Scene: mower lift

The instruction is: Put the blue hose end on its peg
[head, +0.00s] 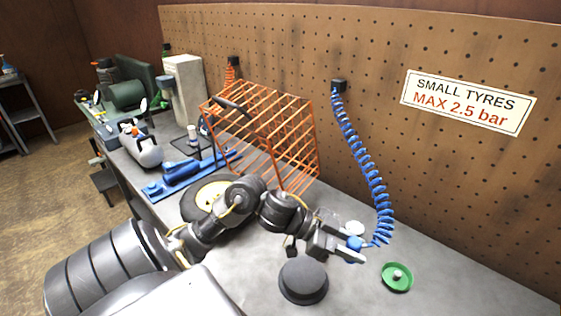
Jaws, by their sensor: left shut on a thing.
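The blue coiled hose (360,160) hangs from a dark fitting (338,86) on the pegboard and runs down to the bench. My left gripper (350,250) is low over the bench, shut on the blue hose end (355,243). The fingers partly hide the hose end. A green round dish (397,285) with a pale stub (397,275) in its middle lies to the right of the gripper, apart from it. I cannot tell whether that stub is the peg. My right gripper is not in view.
A dark round cap-like object (303,281) stands close below the gripper. A pale round thing (355,228) is just behind it. An orange wire cage (290,125) stands behind my left arm, beside a wheel (205,195). The bench (460,285) is clear at the right.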

